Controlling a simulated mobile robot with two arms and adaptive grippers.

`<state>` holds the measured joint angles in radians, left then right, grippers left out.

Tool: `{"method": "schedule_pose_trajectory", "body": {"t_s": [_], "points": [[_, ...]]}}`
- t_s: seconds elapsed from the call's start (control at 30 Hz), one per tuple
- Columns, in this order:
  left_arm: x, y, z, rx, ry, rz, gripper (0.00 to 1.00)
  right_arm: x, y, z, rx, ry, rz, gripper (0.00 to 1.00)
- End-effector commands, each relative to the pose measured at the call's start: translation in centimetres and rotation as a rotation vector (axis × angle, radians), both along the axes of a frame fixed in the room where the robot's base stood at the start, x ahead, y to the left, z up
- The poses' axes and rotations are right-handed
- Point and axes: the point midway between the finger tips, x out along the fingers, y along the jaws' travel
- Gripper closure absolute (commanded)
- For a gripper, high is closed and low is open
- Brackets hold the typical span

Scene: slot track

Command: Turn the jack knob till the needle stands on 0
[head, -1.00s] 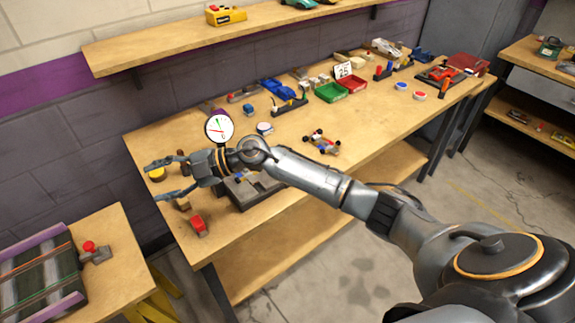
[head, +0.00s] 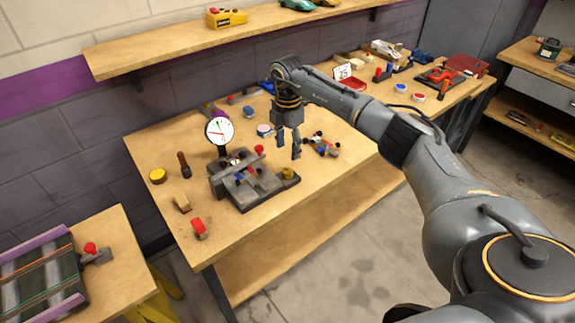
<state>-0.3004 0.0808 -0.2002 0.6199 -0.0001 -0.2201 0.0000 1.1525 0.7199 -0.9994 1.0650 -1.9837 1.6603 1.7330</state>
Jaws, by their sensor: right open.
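A round white dial (head: 220,131) with a dark rim stands upright at the back of a grey fixture (head: 241,197) on the workbench. A red needle and a green mark show on it; its figures are too small to read. A brass-coloured knob (head: 290,174) sits at the fixture's right end, and a red ball knob (head: 259,149) stands near its back. I cannot tell for sure which is the jack knob. My right gripper (head: 289,152) is open and empty, pointing down above the fixture's right side, close to the brass-coloured knob and apart from it. My left gripper is out of view.
A small slot car (head: 322,146) stands right of my right gripper. A dark-handled tool (head: 184,165), a yellow tin (head: 157,175), a wooden block (head: 181,203) and a red piece (head: 199,228) lie left of the fixture. The bench's front left is mostly clear.

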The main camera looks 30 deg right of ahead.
Motion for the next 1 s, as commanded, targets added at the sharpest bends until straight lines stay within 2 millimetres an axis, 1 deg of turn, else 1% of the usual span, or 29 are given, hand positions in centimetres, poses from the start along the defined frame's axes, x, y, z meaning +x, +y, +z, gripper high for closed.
{"method": "schedule_pose_trajectory", "body": {"t_s": [0.03, 0.1, 0.2, 0.3, 0.4, 0.5, 0.6, 0.83, 0.87, 0.9, 0.97, 1.0], "points": [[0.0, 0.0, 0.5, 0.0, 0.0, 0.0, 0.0, -0.1, 0.1, -1.1, 0.002, 0.005, 0.001, 0.47], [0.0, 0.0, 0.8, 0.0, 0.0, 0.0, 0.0, -0.1, 0.1, -2.6, 0.003, 0.005, 0.002, 0.47], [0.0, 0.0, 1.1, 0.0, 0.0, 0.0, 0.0, -0.1, 0.1, -4.6, 0.003, 0.003, 0.001, 0.47], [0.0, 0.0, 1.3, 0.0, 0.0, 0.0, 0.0, -0.1, 0.2, -6.3, 0.003, 0.002, 0.003, 0.47], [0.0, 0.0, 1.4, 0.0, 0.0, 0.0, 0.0, 0.0, 0.2, -7.5, 0.004, 0.0, 0.002, 0.47], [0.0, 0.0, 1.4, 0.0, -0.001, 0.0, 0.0, 0.0, 0.2, -8.2, 0.003, -0.001, 0.003, 0.47], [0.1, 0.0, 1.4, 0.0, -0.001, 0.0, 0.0, 0.0, 0.1, -8.6, 0.003, -0.001, 0.004, 0.47], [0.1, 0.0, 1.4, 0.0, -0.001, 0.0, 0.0, 0.0, 0.1, -8.6, 0.002, -0.002, 0.004, 0.47], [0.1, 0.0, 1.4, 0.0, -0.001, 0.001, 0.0, 0.0, 0.1, -8.6, 0.003, -0.002, 0.004, 0.51], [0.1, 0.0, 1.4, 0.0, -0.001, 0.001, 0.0, 0.0, 0.1, -8.6, 0.003, -0.002, 0.004, 0.59], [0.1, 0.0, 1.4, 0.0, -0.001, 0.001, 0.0, 0.0, 0.1, -8.6, 0.003, -0.002, 0.004, 0.71], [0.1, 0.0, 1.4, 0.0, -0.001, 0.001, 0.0, 0.0, 0.1, -8.6, 0.003, -0.002, 0.004, 0.79]]}}
